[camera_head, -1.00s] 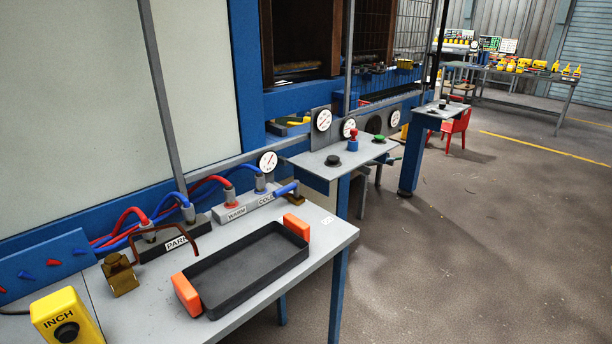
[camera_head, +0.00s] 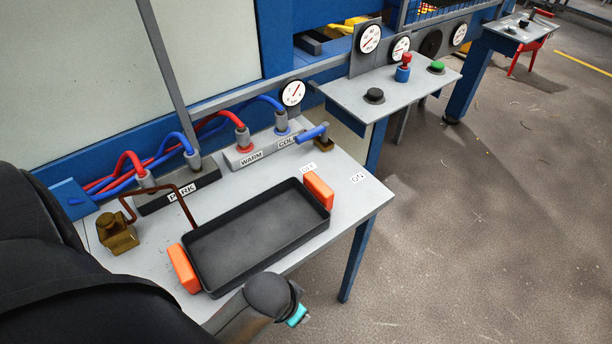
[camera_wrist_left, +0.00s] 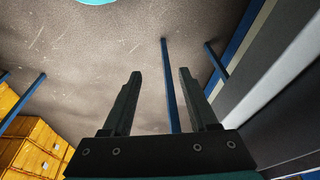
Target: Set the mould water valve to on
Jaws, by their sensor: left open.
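The mould water valve is a brass body (camera_head: 325,145) with a blue lever (camera_head: 311,134) at the back right of the grey table. The lever points left, toward the COLD block. An ON label (camera_head: 358,178) lies on the table right of the valve, and a second small label (camera_head: 308,168), too small to read surely, lies in front of it. My left arm comes in from the lower left, with its wrist in front of the table. My left gripper (camera_wrist_left: 160,78) is open and empty in the left wrist view, over the floor. My right gripper is not seen.
A black tray (camera_head: 256,236) with orange handles fills the middle of the table (camera_head: 352,204). Behind it stand the WARM and COLD block (camera_head: 262,148), the PARK block (camera_head: 180,190), hoses and a brass piece (camera_head: 117,233). A gauge (camera_head: 292,93) stands behind the valve.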

